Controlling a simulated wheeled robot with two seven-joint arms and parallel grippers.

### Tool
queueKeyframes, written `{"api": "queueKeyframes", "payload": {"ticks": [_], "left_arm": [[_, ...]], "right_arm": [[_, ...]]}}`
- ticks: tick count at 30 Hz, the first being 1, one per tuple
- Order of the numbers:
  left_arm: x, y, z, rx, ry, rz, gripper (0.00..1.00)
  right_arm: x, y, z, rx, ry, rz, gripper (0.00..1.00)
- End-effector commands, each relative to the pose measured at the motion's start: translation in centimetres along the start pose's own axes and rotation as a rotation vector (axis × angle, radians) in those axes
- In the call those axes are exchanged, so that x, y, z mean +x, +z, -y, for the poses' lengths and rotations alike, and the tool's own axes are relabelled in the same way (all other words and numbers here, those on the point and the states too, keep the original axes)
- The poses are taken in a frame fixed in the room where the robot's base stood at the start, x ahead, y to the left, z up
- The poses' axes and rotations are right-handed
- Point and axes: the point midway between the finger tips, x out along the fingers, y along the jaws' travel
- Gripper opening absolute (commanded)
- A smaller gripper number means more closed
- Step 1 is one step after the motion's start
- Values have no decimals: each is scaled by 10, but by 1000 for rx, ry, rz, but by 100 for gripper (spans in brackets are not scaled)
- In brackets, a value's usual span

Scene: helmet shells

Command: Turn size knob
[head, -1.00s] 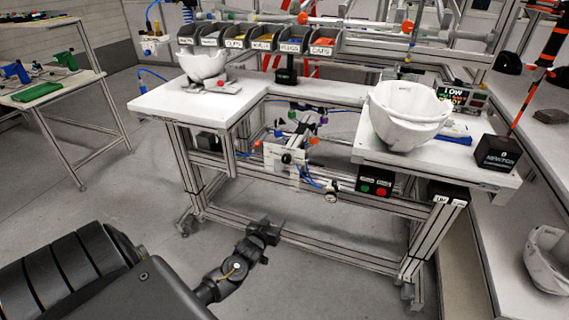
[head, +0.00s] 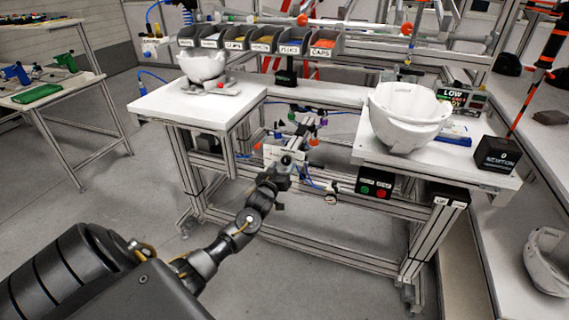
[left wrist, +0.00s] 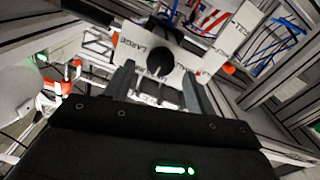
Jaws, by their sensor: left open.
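The size knob (left wrist: 162,58) is a round black knob on a white plate (left wrist: 205,62) with printed lettering, part of which reads LARGE. In the head view the knob (head: 286,160) sits on the white fixture below the bench gap. My left gripper (head: 277,184) is just in front of and below it. In the left wrist view the fingers of my left gripper (left wrist: 158,88) are apart, with the knob's lower part showing between them; whether they touch it I cannot tell. My right gripper is out of view.
White helmet shells stand on the left bench (head: 203,65) and right bench (head: 405,115). A control box (head: 375,184) with green and red buttons hangs right of the fixture. Metal frame rails (head: 320,248) run below. Labelled bins (head: 262,40) line the back.

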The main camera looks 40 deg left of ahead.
Motion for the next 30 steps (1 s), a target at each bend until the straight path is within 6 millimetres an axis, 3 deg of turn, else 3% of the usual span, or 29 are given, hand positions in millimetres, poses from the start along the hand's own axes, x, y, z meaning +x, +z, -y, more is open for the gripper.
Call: {"api": "queueKeyframes", "payload": {"ticks": [6,17,27,30], "left_arm": [[26,0,0,1,0,0,55],[31,1,0,0,0,1,55],[31,1,0,1,0,1,14],[30,1,0,2,1,1,11]], "right_arm": [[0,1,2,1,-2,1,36],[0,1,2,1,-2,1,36],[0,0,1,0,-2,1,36],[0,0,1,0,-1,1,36]]}}
